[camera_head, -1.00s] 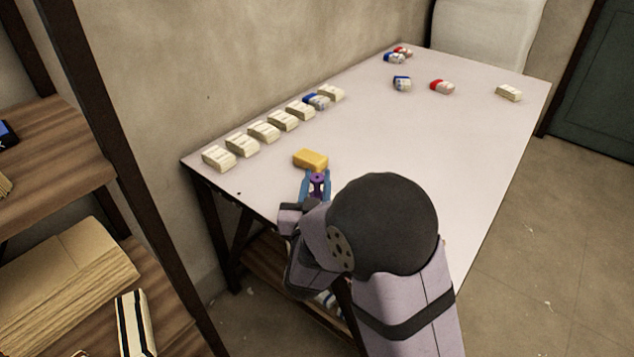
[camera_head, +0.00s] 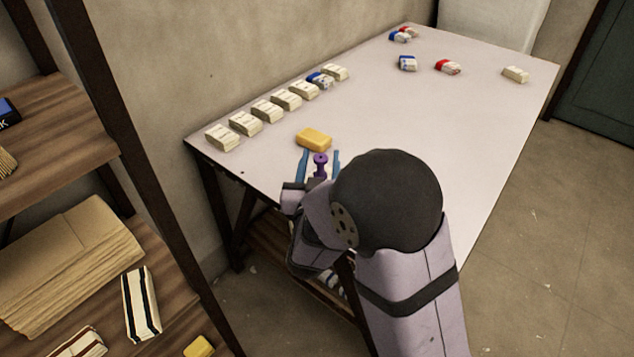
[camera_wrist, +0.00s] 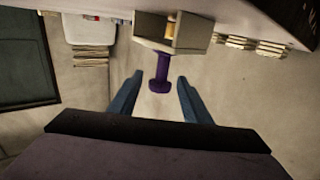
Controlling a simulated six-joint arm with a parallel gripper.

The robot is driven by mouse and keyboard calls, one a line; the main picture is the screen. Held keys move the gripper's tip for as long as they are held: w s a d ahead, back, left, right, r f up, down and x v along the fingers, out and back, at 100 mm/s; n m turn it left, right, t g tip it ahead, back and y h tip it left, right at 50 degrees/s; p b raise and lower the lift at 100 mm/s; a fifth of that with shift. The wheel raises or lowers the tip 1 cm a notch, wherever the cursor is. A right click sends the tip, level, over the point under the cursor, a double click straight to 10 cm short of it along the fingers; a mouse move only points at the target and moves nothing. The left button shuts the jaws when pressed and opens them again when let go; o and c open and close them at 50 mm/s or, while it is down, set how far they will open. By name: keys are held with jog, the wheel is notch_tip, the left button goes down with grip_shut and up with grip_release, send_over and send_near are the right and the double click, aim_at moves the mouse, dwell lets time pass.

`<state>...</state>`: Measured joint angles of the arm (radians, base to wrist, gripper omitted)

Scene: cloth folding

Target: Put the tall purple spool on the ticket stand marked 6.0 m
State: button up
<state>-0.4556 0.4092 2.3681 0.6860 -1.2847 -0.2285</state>
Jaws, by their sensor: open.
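The tall purple spool (camera_head: 320,163) shows near the table's left front edge, just in front of a yellow block (camera_head: 313,140). My gripper (camera_head: 319,164) is open, with one blue finger on each side of the spool and a gap to each. In the wrist view the spool (camera_wrist: 161,72) shows between and beyond the open fingers (camera_wrist: 158,97), against a pale box-like thing. Pale ticket stands (camera_head: 270,110) form a row along the wall side of the table. Their markings are too small to read, so I cannot tell which is 6.0 m.
The white table (camera_head: 420,125) is clear in its middle. A blue-and-white item (camera_head: 320,81) sits by the row. Blue and red items (camera_head: 447,67) and a pale block (camera_head: 516,74) lie toward the far end. A wooden shelf (camera_head: 50,140) stands at the left.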

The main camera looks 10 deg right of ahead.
aim_at(320, 163)
jog(key=s, duration=0.3)
jog(key=s+a+p, duration=0.1)
jog(key=s, duration=0.2)
jog(key=shift+a+r, duration=0.1)
jog(key=shift+r, duration=0.1)
jog(key=shift+s+a+f+p, duration=0.1)
jog(key=shift+p, duration=1)
jog(key=s+p, duration=0.2)
jog(key=p, duration=0.4)
jog(key=shift+s+a, duration=0.15)
jog(key=shift+s, duration=0.05)
jog(key=shift+s+a+f+p, duration=0.15)
jog(key=shift+s+p, duration=0.15)
jog(key=shift+s, duration=0.45)
jog(key=shift+s+a+r+p, duration=0.15)
jog(key=shift+s+p, duration=0.1)
jog(key=shift+s, duration=0.45)
jog(key=shift+f, duration=0.1)
